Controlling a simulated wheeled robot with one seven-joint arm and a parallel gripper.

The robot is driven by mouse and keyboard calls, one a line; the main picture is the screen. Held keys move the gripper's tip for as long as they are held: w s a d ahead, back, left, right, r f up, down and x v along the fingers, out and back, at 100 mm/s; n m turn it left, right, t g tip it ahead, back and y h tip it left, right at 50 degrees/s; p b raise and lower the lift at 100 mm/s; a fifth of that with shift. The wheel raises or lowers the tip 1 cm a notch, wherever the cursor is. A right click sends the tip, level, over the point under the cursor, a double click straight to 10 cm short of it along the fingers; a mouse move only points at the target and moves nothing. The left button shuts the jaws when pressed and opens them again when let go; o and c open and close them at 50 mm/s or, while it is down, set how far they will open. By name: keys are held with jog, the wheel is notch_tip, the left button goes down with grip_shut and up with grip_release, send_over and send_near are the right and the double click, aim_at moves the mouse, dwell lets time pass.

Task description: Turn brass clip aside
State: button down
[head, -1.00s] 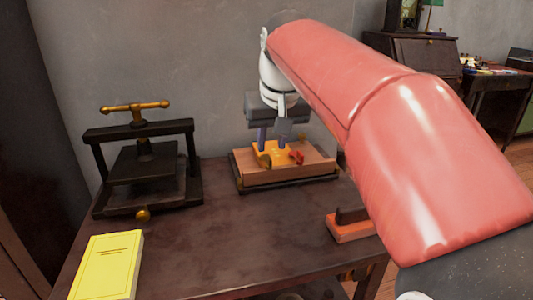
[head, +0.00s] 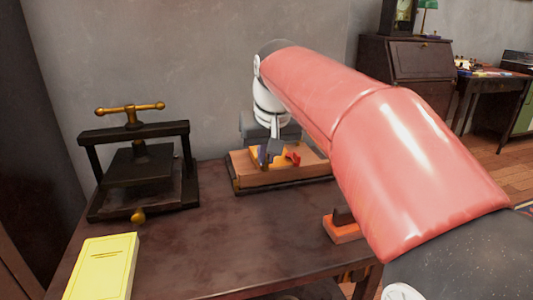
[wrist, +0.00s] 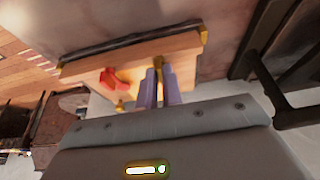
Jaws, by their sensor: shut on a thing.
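A wooden block on a dark base (head: 308,172) lies at the back of the table, with a yellow-orange patch (head: 256,166) and a red piece (head: 293,158) on top. In the wrist view the block (wrist: 90,68) and red piece (wrist: 112,80) show again. My gripper (wrist: 160,70) reaches down to the block, its two purple fingers close together. The brass clip (wrist: 158,61) shows as a small brass bit between the fingertips, mostly hidden. In the head view my gripper (head: 267,160) is over the yellow-orange patch and covers the clip.
A dark press with a brass handle (head: 130,108) stands left of the block. A yellow book (head: 103,266) lies at the front left. A small orange-red block (head: 340,230) sits near the right edge, partly behind my arm. The middle of the table is clear.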

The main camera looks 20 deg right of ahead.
jog(key=shift+n, duration=0.4)
jog(key=n+y+p, duration=0.1)
jog(key=n, duration=0.1)
jog(key=n+p, duration=0.1)
jog(key=shift+d+r+n+y, duration=0.1)
jog(key=shift+d+n+y, duration=0.1)
jog(key=shift+n+y, duration=0.2)
jog(key=n+p, duration=0.1)
jog(key=n, duration=0.1)
jog(key=n+g+y, duration=0.1)
jog(key=n, duration=0.2)
jog(key=shift+w+d+g+y+p, duration=0.2)
jog(key=shift+g+y+p, duration=0.1)
jog(key=shift+p, duration=0.1)
jog(key=n, duration=0.2)
jog(key=n+g+y+p, duration=0.1)
jog(key=n, duration=0.1)
jog(key=shift+w+d+n, duration=0.1)
jog(key=shift+w+n, duration=0.1)
jog(key=shift+n, duration=0.2)
jog(key=shift+w+n+g, duration=0.1)
jog(key=shift+n+g, duration=0.8)
jog(key=shift+n, duration=0.8)
jog(key=c, duration=1.6)
grip_release()
jog(key=shift+o, duration=0.2)
